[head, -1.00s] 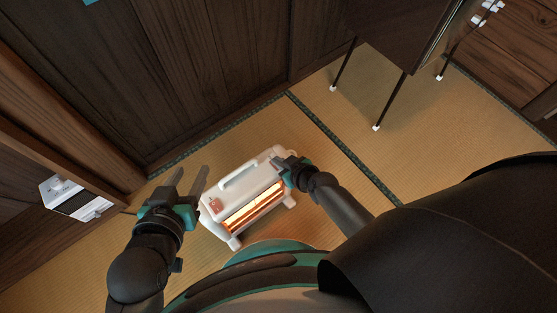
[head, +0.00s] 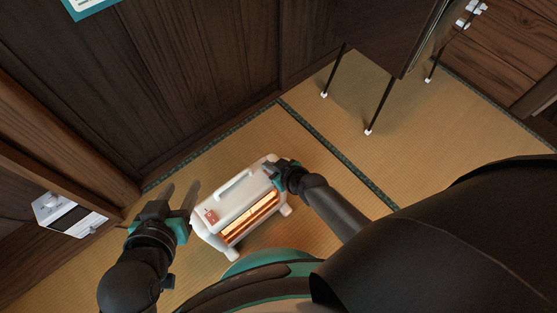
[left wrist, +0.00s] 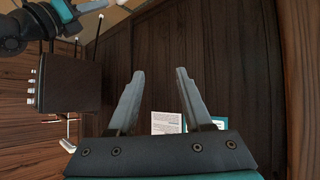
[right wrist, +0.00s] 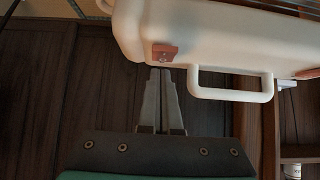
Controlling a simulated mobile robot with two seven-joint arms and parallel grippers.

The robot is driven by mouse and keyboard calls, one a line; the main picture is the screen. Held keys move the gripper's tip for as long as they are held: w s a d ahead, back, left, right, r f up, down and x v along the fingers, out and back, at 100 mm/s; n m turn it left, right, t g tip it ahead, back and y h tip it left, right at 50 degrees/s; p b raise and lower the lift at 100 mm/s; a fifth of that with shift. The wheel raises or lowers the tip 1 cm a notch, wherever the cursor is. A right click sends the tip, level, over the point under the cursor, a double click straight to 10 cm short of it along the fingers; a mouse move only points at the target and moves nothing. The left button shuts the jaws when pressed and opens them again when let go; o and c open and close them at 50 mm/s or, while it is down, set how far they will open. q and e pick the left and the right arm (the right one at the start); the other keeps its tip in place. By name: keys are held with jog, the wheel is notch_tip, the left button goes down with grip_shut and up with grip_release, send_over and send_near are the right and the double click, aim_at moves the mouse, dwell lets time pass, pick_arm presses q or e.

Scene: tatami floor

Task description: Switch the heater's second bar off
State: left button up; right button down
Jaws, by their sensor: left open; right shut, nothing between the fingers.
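The white heater (head: 234,194) stands on the tatami with its front bars (head: 250,214) glowing orange. A red panel (head: 211,216) is on its left end. My right gripper (head: 270,167) is over the heater's right end. In the right wrist view, its fingers (right wrist: 161,72) are shut and empty, with tips right at the lower edge of a small red switch (right wrist: 165,52); I cannot tell if they touch. The carrying handle (right wrist: 231,96) is beside it. My left gripper (head: 181,195) is open and empty left of the heater; its fingers (left wrist: 158,75) also show apart in the left wrist view.
Dark wooden wall panels (head: 190,70) rise behind the heater. A dark cabinet on thin legs (head: 390,40) stands at the upper right. A white device (head: 68,214) is on the left wall. Tatami (head: 335,115) is clear between heater and cabinet.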

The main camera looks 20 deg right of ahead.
jog(key=shift+w+r+p, duration=0.1)
jog(key=shift+r+p, duration=0.6)
pick_arm(q)
jog(key=s+a+g+y+p, duration=0.3)
jog(key=s+a+g, duration=0.2)
jog(key=a, duration=0.1)
pick_arm(e)
notch_tip(320, 180, up, 3)
jog(key=shift+w, duration=0.15)
pick_arm(q)
jog(key=s+f+g+p, duration=0.1)
jog(key=s+f+p, duration=0.1)
jog(key=f, duration=0.5)
jog(key=s+a+f+g+p, duration=0.1)
jog(key=f+p, duration=0.3)
jog(key=f, duration=0.4)
jog(key=shift+s+a+g, duration=0.25)
jog(key=shift+s+g, duration=0.05)
jog(key=shift+s, duration=0.55)
pick_arm(e)
jog(key=r+v, duration=0.1)
jog(key=v, duration=0.8)
jog(key=shift+w+r, duration=0.15)
jog(key=shift+w, duration=0.1)
